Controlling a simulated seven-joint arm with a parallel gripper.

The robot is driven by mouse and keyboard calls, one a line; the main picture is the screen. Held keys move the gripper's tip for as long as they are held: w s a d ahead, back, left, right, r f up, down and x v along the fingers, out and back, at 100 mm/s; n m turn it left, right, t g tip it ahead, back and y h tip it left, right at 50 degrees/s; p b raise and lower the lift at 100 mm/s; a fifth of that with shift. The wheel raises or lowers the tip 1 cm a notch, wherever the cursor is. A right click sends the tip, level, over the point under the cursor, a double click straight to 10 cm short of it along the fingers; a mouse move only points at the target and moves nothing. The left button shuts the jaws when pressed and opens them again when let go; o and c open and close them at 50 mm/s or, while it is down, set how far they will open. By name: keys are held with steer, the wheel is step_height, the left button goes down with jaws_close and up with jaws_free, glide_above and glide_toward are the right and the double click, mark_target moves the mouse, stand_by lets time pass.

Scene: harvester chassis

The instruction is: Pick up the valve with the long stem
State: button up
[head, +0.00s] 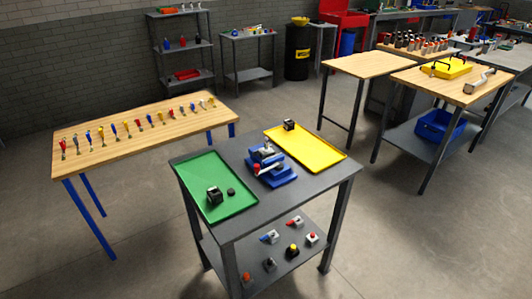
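Several small valve-like parts lie on the lower shelf of the grey workstand in the head view. One has a long blue end piece (270,237) and one a red end piece (295,222). Others have a red knob (312,238), a yellow and black knob (292,251), a dark top (269,265) and an orange top (246,279). They are too small to tell for certain which has the long stem. My gripper is not in view.
The workstand top (228,160) carries a green tray (232,209) with a black block (214,196), a blue vise (270,167) and a yellow tray (317,153). The top overhangs the shelf. A wooden table (145,130) with a row of tools stands left.

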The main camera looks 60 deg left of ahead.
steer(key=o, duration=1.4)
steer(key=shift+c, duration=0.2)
